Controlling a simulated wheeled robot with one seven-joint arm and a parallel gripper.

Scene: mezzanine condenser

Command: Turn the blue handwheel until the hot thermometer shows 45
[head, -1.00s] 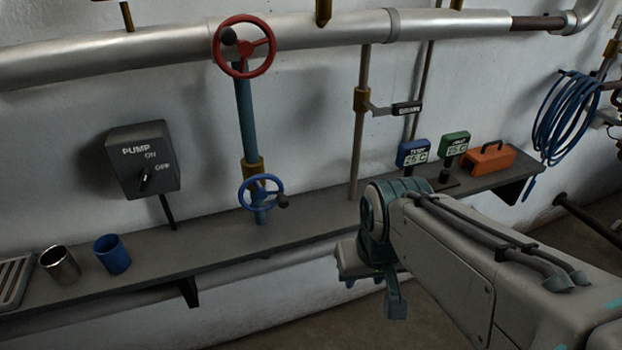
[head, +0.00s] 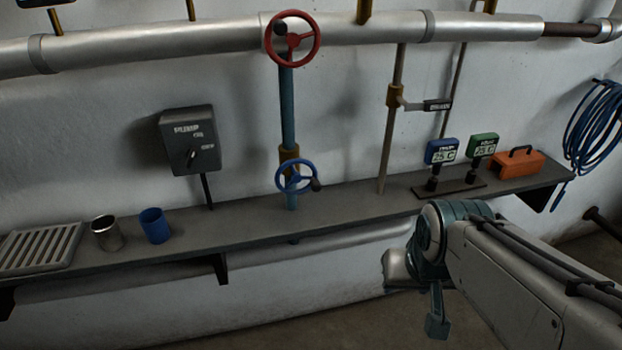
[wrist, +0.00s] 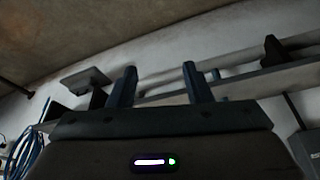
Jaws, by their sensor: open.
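The blue handwheel (head: 296,178) sits low on a teal vertical pipe, just above the shelf, with a dark knob at its lower right. Two small thermometers stand on a dark base on the shelf, a blue one (head: 441,151) and a green one (head: 483,146). Each display seems to read about 25 C; their labels are too small to read surely. In the head view my gripper (head: 437,318) hangs in front of and below the shelf, to the right of the handwheel and apart from it. In the wrist view my gripper (wrist: 157,85) has its two fingers spread, with nothing between them.
A red handwheel (head: 292,38) is on the same pipe, higher up. A pump switch box (head: 189,141) hangs at left. The shelf (head: 345,204) also bears a metal cup (head: 107,233), a blue cup (head: 154,226), a slatted tray (head: 40,248) and an orange box (head: 517,165).

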